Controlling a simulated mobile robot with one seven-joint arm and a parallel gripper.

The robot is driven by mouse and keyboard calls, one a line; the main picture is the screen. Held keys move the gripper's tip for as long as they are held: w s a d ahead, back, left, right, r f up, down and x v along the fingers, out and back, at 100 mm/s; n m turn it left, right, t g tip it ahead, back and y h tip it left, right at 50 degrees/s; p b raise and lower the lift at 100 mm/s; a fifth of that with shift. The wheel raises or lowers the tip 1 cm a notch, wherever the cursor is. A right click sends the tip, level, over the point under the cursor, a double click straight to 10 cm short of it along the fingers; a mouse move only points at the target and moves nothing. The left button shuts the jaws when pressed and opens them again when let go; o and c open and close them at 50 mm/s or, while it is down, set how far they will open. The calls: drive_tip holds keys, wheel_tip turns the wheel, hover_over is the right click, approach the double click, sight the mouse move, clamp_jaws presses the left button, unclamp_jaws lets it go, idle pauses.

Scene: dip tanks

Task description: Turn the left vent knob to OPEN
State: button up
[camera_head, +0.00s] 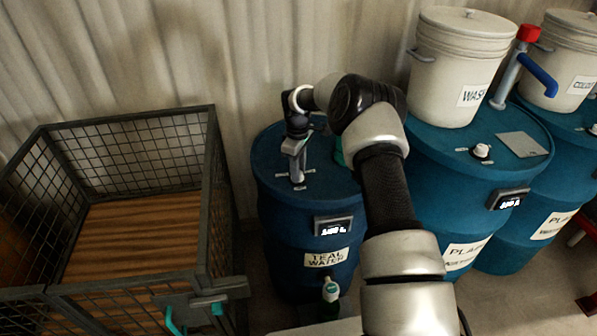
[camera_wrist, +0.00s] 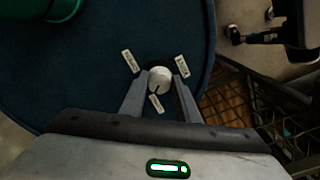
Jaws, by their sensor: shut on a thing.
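The left vent knob (camera_wrist: 160,78) is a small white round cap on the blue lid of the left drum (camera_head: 267,172), which is labelled TEAL WATER. Three small white labels surround the knob in the wrist view: one at upper left (camera_wrist: 130,61), one at upper right (camera_wrist: 181,66) and one nearest my gripper (camera_wrist: 156,103). Their words are too small to read. My gripper (camera_head: 297,177) points down at the lid, shut on the knob with one finger on each side. In the head view my gripper mostly hides the knob. I cannot tell which label the knob points to.
A wire-mesh cage (camera_head: 212,200) with a wooden floor stands left of the drum. Another blue drum (camera_head: 440,190) to the right carries a white WASH bucket (camera_head: 450,75), a second vent knob (camera_head: 481,150) and a red-and-blue pump (camera_head: 515,70). A corrugated wall is behind.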

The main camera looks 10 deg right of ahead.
drive_tip(key=m+b, duration=0.3)
drive_tip(key=m, duration=0.1)
drive_tip(key=shift+a+f, duration=0.1)
drive_tip(key=shift+f, duration=0.05)
drive_tip(key=m+b, duration=0.1)
drive_tip(key=m, duration=0.3)
drive_tip(key=shift+m+b, duration=0.35)
drive_tip(key=shift+m, duration=0.05)
drive_tip(key=m, duration=0.4)
drive_tip(key=shift+a+b, duration=0.15)
drive_tip(key=shift+b, duration=0.25)
drive_tip(key=shift+m+g, duration=0.3)
drive_tip(key=shift+m, duration=1.7)
drive_tip(key=o, duration=1)
drive_tip(key=shift+o, duration=0.2)
drive_tip(key=shift+r, duration=0.2)
